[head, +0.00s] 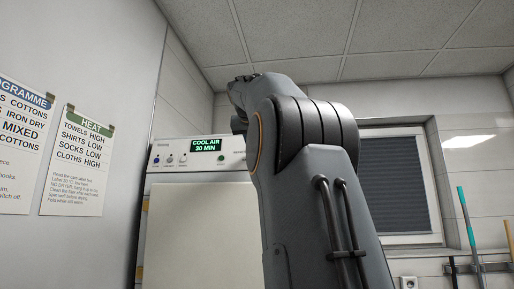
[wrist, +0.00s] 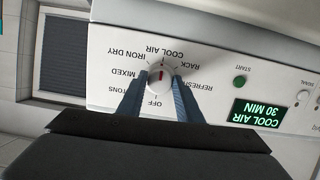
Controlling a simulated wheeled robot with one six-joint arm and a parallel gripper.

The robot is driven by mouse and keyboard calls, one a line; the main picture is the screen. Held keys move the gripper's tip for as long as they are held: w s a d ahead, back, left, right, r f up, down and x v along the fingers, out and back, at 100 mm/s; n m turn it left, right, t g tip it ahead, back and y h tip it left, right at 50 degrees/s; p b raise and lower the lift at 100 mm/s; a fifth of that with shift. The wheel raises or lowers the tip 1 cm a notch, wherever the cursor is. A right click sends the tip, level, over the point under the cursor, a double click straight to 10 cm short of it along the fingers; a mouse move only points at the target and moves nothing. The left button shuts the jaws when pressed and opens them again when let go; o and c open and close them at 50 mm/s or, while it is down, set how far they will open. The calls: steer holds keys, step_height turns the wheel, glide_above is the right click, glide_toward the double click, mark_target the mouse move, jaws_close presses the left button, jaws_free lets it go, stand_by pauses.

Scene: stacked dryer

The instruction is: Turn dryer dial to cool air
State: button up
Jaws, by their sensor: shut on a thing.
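The dryer (head: 190,215) stands upright in the head view, its control panel along the top. Its green display (head: 206,145) reads COOL AIR 30 MIN. In the wrist view, turned upside down, the same display (wrist: 257,113) shows the same words. The white dial (wrist: 161,83) is ringed by labels, including COOL AIR, IRON DRY, MIXED, OFF and REFRESH. Its red mark points towards the COOL AIR side. My gripper (wrist: 161,77) is shut on the dial, one blue-grey finger on each side. In the head view my arm hides the dial and gripper.
A green START button (wrist: 239,82) sits beside the dial. More small buttons (head: 170,159) are at the panel's left. A HEAT notice (head: 77,165) and a programme notice hang on the left wall. A blinded window (head: 398,185) and poles (head: 466,218) are at the right.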

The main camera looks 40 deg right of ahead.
steer(key=shift+f+m, duration=0.1)
steer(key=shift+m, duration=0.2)
steer(key=o, duration=1)
steer(key=shift+d, duration=0.1)
steer(key=shift+b+v, duration=0.85)
steer(key=shift+v, duration=3.15)
